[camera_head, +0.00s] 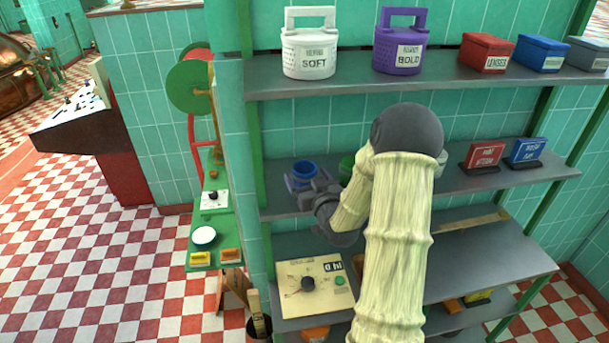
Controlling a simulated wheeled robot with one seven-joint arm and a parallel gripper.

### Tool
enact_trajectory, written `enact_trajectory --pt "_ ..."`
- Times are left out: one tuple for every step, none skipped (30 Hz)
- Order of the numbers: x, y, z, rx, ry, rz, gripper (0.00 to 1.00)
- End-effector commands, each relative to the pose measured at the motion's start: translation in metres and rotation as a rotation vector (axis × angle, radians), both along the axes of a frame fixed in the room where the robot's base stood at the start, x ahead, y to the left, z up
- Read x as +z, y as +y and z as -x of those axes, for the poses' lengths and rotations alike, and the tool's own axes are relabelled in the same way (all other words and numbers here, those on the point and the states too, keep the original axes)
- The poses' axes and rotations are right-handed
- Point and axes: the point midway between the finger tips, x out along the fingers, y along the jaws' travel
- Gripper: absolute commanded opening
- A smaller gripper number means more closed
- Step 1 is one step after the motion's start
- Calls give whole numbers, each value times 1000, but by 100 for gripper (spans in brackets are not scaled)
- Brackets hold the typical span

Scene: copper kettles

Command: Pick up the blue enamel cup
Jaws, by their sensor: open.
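The blue enamel cup (304,170) stands on the middle shelf (460,182) near its left end. My gripper (305,186) is at the front of the cup, with its fingers close to the cup's lower part. The fingers look apart, one to the left of the cup and one to the right. I cannot tell whether they touch it. The cup's lower front is partly hidden by my gripper.
A green cup (346,165) is right of the blue one, partly hidden by my arm. Red (485,155) and blue (525,151) signs stand farther right. The upper shelf (340,82) holds a white basket (309,50), a purple basket (400,48) and boxes. A dial panel (312,287) lies below.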

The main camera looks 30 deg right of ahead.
Motion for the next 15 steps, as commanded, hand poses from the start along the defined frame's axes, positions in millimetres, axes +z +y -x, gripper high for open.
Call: enact_trajectory --pt "5 0 -7 1 1 -1 85" --pt "4 -1 -11 1 1 -1 85" --pt "4 -1 -15 0 1 0 85" --pt "3 -2 -18 0 1 0 85" --pt "2 -2 -20 0 2 0 85" --pt "2 -2 -22 0 1 0 85" --pt "1 -2 -23 0 1 0 85" --pt "1 -2 -24 0 1 1 85" --pt "0 -2 -24 0 1 1 85" --pt "0 -2 -24 0 1 1 85" --pt "0 -2 -23 0 1 1 85" --pt "0 -2 -23 0 1 1 85" --pt "0 -2 -23 0 1 1 85" --pt "0 -2 -23 0 1 1 85" --pt "0 -2 -23 0 1 1 85"
